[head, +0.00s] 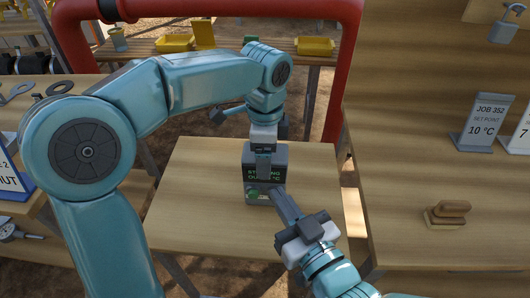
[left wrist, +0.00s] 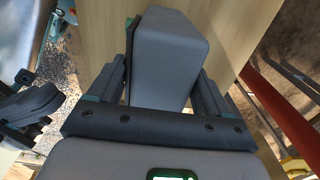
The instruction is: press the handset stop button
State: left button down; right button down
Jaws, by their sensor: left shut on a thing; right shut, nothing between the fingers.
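My left gripper (head: 264,170) comes from above and is shut on the handset. In the left wrist view the handset's grey back (left wrist: 168,55) sits between the two fingers. My right gripper (head: 274,191) is shut and empty, its tips at the handset's lower front; I cannot tell whether they touch it.
A wooden table (head: 190,215) lies below the handset, its top otherwise clear. A wooden panel at the right bears a job card (head: 482,122), a padlock (head: 506,24) and a tan block (head: 448,213). Red pipework (head: 348,75) and a bench with yellow trays (head: 315,47) stand behind.

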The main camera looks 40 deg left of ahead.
pick_arm(q)
jog(key=shift+f, duration=0.3)
grip_release()
jog(key=shift+w+r, duration=0.1)
jog(key=shift+r, duration=0.15)
notch_tip(320, 180, up, 11)
jog(key=shift+w+a+r, duration=0.15)
jog(key=shift+w+r, duration=0.05)
